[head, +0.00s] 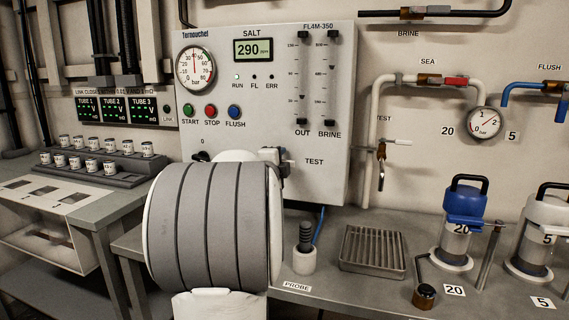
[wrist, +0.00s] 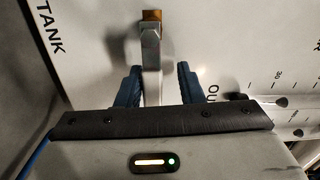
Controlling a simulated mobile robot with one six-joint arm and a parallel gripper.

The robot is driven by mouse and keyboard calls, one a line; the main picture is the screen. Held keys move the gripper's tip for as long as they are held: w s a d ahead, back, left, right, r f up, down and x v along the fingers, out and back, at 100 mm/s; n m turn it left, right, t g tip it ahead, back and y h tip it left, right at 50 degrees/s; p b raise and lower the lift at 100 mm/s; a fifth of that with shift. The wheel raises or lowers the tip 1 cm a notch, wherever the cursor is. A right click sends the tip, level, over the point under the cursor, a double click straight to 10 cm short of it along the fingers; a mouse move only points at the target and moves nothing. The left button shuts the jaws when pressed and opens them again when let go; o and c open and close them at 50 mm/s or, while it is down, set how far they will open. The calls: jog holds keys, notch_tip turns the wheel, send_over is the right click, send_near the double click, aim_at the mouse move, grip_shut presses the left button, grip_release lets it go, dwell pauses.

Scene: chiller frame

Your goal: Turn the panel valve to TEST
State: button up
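The valve lever (wrist: 151,65), a grey handle with a brass-coloured end, stands between the two blue fingers of my gripper (wrist: 158,85) in the wrist view. The fingers are apart. The left one is close to the lever, and a gap shows at the right one; contact is unclear. A TANK label (wrist: 47,35) is on the panel at the left. In the head view my arm covers the valve in front of the white panel (head: 270,112). The TEST label (head: 314,161) shows right of my arm. The lever's exact pointing direction is hidden there.
Below the panel, the bench holds a probe in a white holder (head: 304,262), a metal drip tray (head: 372,267) and a blue-topped canister (head: 462,230). A pipe with a hanging lever (head: 381,165) is right of the panel. Small vials (head: 75,163) stand on a rack at left.

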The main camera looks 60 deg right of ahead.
jog(key=shift+o, duration=0.4)
jog(key=shift+s+d, duration=0.1)
jog(key=shift+s, duration=0.15)
jog(key=shift+f, duration=0.1)
jog(key=v, duration=0.8)
jog(key=shift+p, duration=0.4)
